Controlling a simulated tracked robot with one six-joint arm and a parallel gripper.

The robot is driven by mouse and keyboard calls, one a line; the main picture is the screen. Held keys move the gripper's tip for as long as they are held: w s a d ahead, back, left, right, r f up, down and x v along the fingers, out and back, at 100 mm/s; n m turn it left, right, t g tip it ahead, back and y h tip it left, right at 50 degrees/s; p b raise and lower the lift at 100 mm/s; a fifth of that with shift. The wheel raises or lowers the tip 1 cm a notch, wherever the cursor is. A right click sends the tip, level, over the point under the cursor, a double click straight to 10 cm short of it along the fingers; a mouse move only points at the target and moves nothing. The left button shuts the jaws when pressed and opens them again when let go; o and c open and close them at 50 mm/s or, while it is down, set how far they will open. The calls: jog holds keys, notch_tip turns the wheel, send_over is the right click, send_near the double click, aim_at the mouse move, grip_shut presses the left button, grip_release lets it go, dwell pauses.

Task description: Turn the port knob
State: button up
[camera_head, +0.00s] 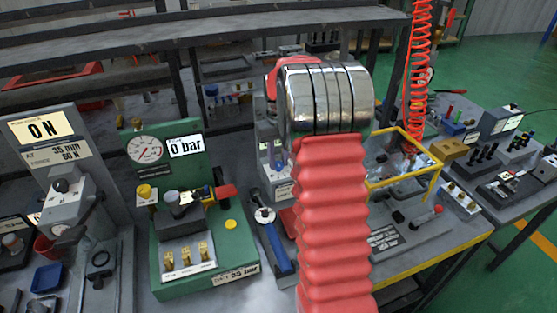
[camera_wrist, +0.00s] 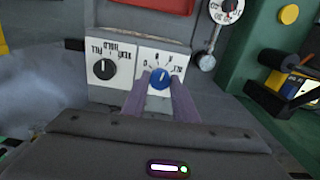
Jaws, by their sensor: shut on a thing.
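A blue round knob (camera_wrist: 160,76) with a white pointer mark sits on a white dial plate in the wrist view. The plate's marks look upside down, and I cannot read a port label on it. My gripper (camera_wrist: 163,84) has its two purple-grey fingers on either side of the blue knob and is shut on it. A black knob (camera_wrist: 104,69) sits to its left on a second white plate marked FILL and HOLD, apart from the fingers. In the head view my arm hides my gripper and both knobs.
A green panel (camera_wrist: 253,60) with a yellow button stands to the right in the wrist view. In the head view, a green test stand (camera_head: 190,245) reading 0 bar stands left of my arm. A yellow-framed tray (camera_head: 437,165) is to the right.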

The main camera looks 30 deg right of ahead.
aim_at(278, 164)
jog(key=m, duration=0.5)
jog(key=shift+m, duration=2.5)
jog(key=o, duration=1.1)
jog(key=shift+c, duration=0.2)
notch_tip(278, 164, up, 14)
jog(key=shift+f, duration=0.15)
